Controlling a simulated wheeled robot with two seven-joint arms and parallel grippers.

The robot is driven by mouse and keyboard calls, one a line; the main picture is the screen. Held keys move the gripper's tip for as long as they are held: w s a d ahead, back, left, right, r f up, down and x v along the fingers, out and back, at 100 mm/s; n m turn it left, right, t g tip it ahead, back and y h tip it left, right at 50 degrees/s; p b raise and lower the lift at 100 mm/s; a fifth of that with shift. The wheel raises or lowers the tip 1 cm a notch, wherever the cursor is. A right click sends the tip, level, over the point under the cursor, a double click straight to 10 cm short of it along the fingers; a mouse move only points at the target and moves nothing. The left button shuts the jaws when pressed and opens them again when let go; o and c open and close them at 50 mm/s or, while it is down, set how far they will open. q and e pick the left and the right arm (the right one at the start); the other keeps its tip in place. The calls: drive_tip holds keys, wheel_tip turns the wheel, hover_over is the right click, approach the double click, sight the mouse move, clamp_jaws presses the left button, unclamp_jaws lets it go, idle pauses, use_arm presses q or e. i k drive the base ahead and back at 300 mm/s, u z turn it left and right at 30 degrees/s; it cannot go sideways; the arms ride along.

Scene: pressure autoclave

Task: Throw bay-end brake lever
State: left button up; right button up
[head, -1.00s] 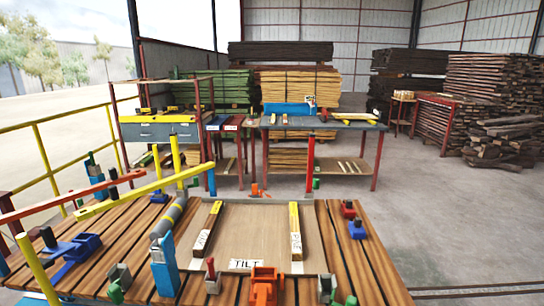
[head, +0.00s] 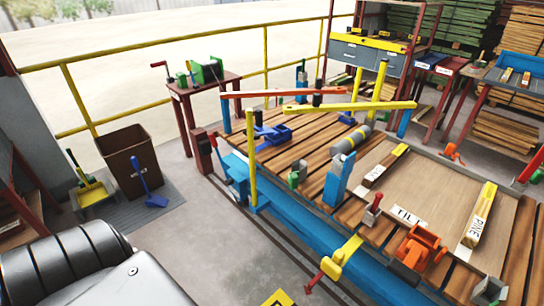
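No lever in the head view is marked as the bay-end brake lever. On the cart's near side, a yellow bracket (head: 343,258) carries a red bar (head: 322,279) that slants down to the left. I cannot tell which of these is the brake lever. Neither of my grippers is in view, so no contact with any lever shows.
A brown bin (head: 128,160), a blue scoop (head: 149,183) and a yellow dustpan (head: 93,192) stand left of the cart. A small red table (head: 203,89) stands behind, near the yellow railing (head: 167,98). Floor between bin and cart is clear, with a rail groove along the cart.

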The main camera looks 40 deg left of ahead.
sight(229, 181)
drive_tip(key=u, duration=1.15)
